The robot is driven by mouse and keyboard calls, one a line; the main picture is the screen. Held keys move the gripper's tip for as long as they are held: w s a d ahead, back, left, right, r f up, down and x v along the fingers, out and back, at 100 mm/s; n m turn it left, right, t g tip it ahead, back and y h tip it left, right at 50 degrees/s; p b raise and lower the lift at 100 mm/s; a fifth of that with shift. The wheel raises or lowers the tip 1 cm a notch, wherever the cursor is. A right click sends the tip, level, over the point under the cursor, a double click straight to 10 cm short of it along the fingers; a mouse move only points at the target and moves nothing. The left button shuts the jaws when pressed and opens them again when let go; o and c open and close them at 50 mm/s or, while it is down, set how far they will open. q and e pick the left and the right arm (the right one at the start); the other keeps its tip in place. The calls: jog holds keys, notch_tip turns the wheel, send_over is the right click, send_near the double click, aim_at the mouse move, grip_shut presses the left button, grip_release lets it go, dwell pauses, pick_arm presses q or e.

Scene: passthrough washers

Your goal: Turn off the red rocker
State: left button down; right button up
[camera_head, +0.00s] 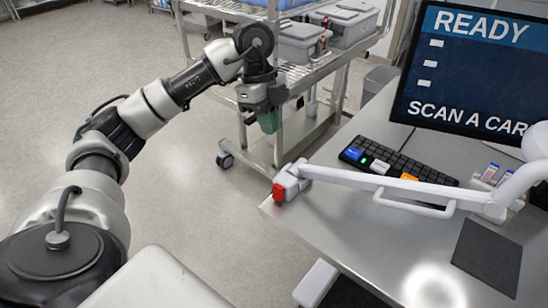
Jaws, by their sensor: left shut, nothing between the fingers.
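The red rocker (279,193) is a small red piece on the side of a light grey block (291,182), at the near left corner of the steel table. The block is at the left end of a white jointed arm (400,186). I cannot tell which way the rocker is set. My left gripper (268,124) points down with green fingers, shut and empty. In the picture it is above and slightly left of the rocker, clearly apart from it. My right gripper is not in view.
The steel table (345,225) holds a black keyboard (395,163), a dark mat (488,257) and a monitor (470,75). A wire-shelf cart (305,78) with grey bins (345,27) stands behind my left gripper. The floor at left is clear.

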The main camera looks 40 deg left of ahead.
aim_at(278, 188)
pick_arm(q)
jog(key=p+x, duration=0.1)
jog(key=x, duration=0.8)
jog(key=a+p+x, duration=0.1)
jog(key=x, duration=0.3)
jog(key=shift+s+f+p, duration=0.15)
jog(key=shift+f+p, duration=0.15)
jog(key=shift+f, duration=0.05)
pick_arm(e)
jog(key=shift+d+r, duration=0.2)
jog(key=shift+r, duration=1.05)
pick_arm(q)
jog(key=shift+f, duration=0.1)
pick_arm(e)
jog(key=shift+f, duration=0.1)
